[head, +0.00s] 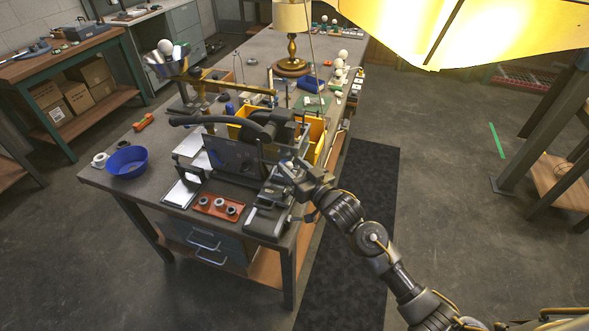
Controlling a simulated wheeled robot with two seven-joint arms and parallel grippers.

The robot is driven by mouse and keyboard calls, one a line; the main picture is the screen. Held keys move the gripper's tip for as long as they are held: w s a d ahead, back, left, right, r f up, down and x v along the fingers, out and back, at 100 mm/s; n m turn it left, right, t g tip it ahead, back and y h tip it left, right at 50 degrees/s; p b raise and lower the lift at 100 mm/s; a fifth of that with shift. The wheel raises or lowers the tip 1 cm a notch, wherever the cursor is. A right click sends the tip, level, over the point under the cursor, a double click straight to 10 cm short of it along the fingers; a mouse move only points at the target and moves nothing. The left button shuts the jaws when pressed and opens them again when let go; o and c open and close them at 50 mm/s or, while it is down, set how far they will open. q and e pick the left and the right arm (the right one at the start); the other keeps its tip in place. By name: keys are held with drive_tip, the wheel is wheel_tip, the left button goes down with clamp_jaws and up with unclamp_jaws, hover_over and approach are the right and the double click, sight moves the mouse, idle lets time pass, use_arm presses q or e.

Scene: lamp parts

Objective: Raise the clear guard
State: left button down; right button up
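A dark machine with a long curved black handle (205,121) stands on the near part of the workbench. A flat, see-through-looking panel (232,158) stands upright at its front, low over the machine bed; I take it to be the clear guard. My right gripper (286,170) is just right of the panel, at the machine's right front. Its fingers merge with the dark parts behind them, so I cannot tell whether they are open or touch anything. My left gripper is not in view.
A red tray (219,207) with several round parts lies in front of the machine. A blue bowl (126,162) and an orange tool (143,122) are at the left. A yellow bin (316,139) stands behind, and a brass lamp (291,60) further back. A bright yellow shade (450,32) fills the upper right.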

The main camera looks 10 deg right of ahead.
drive_tip(key=shift+s+f, duration=0.15)
drive_tip(key=shift+s+d, duration=0.2)
drive_tip(key=shift+s, duration=0.05)
drive_tip(key=b+v, duration=0.3)
drive_tip(key=v, duration=0.7)
